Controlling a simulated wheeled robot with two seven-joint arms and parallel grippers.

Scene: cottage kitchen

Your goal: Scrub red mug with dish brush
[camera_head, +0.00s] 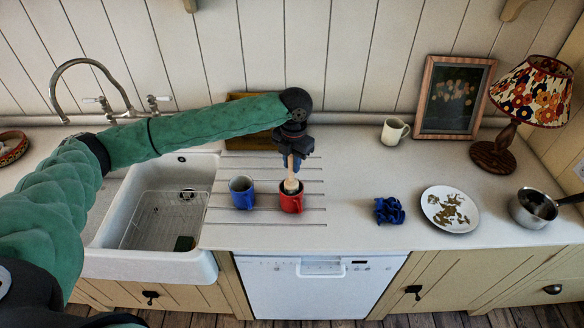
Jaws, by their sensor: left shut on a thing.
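The red mug (291,203) stands upright on the grooved drainboard, right of a blue mug (241,195). My left gripper (294,155) points down above the red mug and is shut on the wooden handle of the dish brush (291,180). The brush hangs head down, with its pale head at the mug's mouth. Whether the bristles touch the inside of the mug is hidden. My right gripper is not in view.
A white sink (150,215) with a rack lies left of the drainboard. To the right are a crumpled blue cloth (389,210), a plate with food scraps (449,209), a saucepan (534,208), a cream mug (394,131), a picture frame (453,97) and a lamp (532,92).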

